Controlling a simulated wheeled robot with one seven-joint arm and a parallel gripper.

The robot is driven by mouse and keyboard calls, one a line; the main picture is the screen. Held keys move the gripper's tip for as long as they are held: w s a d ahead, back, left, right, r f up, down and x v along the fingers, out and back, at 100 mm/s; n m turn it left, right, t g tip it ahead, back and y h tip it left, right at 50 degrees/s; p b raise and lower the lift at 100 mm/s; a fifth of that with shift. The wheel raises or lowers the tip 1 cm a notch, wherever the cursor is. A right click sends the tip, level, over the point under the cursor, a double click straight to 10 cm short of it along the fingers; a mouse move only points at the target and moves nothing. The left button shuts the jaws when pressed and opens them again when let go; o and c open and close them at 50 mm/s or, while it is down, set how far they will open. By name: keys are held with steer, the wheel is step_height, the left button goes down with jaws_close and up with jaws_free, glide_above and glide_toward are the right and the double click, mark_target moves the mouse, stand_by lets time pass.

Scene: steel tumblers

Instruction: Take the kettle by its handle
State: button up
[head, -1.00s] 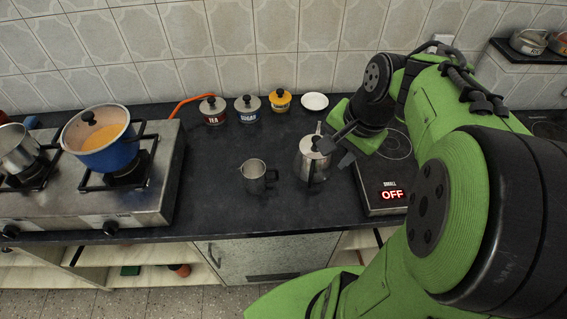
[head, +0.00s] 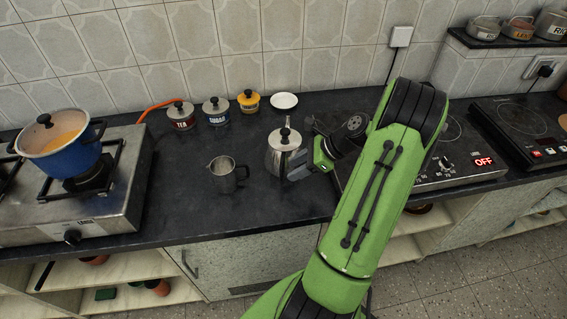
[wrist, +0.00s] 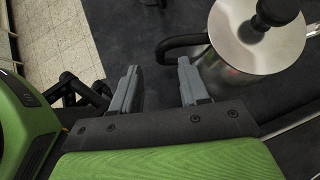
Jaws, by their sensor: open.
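The kettle (head: 283,160) is a steel pot with a black lid knob, upright on the dark counter right of a small steel jug. In the wrist view the kettle (wrist: 250,55) fills the upper right, and its black loop handle (wrist: 178,42) sticks out to the left. My gripper (wrist: 158,80) is open and empty, its two grey fingertips apart. The handle lies just ahead of the fingertips, close to the right one; I cannot tell whether they touch.
A steel jug (head: 226,176) stands left of the kettle. Tea (head: 181,117), sugar (head: 215,112) and yellow (head: 248,102) canisters and a white saucer (head: 284,101) are behind. A gas stove with a blue pot (head: 62,148) is left; an electric hob (head: 452,160) is right.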

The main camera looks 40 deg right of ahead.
mark_target(282, 181)
steer(key=b+x, duration=0.2)
steer(key=x, duration=0.4)
steer(key=shift+w, duration=0.15)
jaws_close()
steer(key=shift+r, duration=0.1)
